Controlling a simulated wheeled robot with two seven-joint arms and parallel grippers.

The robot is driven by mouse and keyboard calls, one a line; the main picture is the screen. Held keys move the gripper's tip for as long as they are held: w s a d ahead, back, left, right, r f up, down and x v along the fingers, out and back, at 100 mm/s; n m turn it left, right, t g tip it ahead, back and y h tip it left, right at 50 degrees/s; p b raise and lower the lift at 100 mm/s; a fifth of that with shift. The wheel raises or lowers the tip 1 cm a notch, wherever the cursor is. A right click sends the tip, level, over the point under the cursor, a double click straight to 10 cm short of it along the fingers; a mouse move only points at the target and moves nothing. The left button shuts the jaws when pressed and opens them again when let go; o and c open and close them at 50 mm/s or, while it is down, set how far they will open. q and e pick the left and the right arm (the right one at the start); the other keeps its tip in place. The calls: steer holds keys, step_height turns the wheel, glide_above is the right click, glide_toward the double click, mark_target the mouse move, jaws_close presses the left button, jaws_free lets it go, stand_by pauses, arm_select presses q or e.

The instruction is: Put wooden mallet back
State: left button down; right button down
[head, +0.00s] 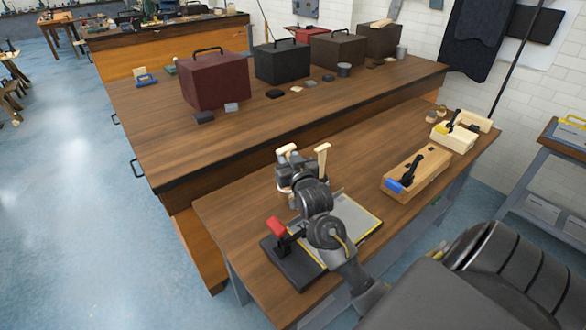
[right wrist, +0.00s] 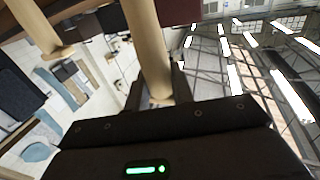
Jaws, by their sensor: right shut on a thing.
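My right gripper (head: 291,176) is over the front bench and shut on a pale wooden mallet (head: 287,151). The mallet's head shows just above the gripper, and its lower part is hidden behind my gripper and wrist. In the right wrist view its round handle (right wrist: 150,45) runs up from between the fingers (right wrist: 161,95). A second pale wooden mallet (head: 322,158) stands upright just right of the gripper, apart from it. A second round wooden handle (right wrist: 36,25) shows at the left of the right wrist view. My left gripper is not in view.
A black-based tool with a red handle (head: 277,227) and a grey plate (head: 352,216) lie beneath my arm. A wooden block with a blue-tipped clamp (head: 418,174) and a pale wooden jig (head: 455,133) are to the right. Toolboxes (head: 215,80) stand on the rear bench.

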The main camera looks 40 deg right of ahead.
steer(key=shift+w+d+f, duration=0.15)
steer(key=shift+d+f, duration=0.3)
steer(key=shift+f, duration=0.1)
steer(key=shift+w+d+f, duration=0.15)
steer(key=shift+d+f, duration=0.25)
steer(key=shift+f, duration=0.15)
steer(key=shift+w+d+f, duration=0.15)
steer(key=shift+d+f, duration=0.45)
steer(key=shift+f, duration=0.1)
step_height(320, 180, down, 2)
steer(key=shift+f+p, duration=0.1)
steer(key=shift+p, duration=0.55)
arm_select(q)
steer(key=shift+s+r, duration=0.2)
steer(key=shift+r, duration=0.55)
arm_select(e)
steer(key=shift+f, duration=0.4)
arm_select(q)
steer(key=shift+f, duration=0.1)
arm_select(e)
steer(key=shift+a+f, duration=0.1)
steer(key=c, duration=1.2)
jaws_free()
